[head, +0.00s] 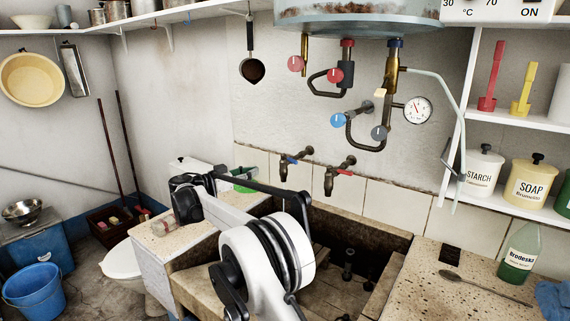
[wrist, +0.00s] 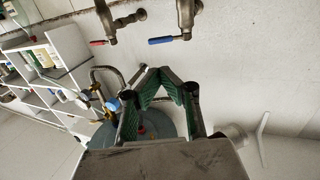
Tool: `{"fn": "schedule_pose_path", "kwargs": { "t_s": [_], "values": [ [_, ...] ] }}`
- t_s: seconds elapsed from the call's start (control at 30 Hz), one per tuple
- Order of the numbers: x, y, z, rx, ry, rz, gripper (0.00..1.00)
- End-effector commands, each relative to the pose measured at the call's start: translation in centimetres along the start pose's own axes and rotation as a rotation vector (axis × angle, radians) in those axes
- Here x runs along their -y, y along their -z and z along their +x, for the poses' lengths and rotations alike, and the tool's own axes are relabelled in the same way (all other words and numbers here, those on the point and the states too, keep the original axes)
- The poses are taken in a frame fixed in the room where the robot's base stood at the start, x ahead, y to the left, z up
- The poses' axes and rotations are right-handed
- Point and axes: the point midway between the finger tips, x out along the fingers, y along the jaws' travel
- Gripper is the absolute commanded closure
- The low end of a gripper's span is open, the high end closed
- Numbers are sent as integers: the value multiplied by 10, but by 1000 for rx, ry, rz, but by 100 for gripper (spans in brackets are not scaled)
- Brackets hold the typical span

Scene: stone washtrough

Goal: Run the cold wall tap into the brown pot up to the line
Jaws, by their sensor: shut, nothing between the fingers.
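The cold wall tap has a blue lever (head: 284,163) and sticks out of the wall above the trough. It also shows upside down in the wrist view, where its blue lever (wrist: 167,40) is at the top. Next to it is a tap with a red lever (head: 342,172). My gripper (wrist: 162,72) has green-padded fingers that meet at their tips. It is empty, and in the picture it is below the blue lever and apart from it. In the head view, my arm mostly hides the gripper. I cannot make out a brown pot in either view.
The stone trough (head: 388,240) is partly hidden by my arm. A boiler (head: 350,18) with pipes and valve knobs hangs above the taps. A spoon (head: 485,287) and a green bottle (head: 518,255) are on the right ledge. A ladle (head: 251,68) hangs on the wall.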

Motion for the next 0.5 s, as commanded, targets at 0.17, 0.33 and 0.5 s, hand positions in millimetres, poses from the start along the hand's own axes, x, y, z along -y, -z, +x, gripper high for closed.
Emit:
{"fn": "schedule_pose_path", "kwargs": {
  "t_s": [0.17, 0.33, 0.5],
  "values": [
    [-1, 0, 11, 0, -8, 14, 100],
    [-2, 0, 40, 0, -8, 12, 100],
    [-2, 0, 72, 0, -7, 11, 100]
  ]
}}
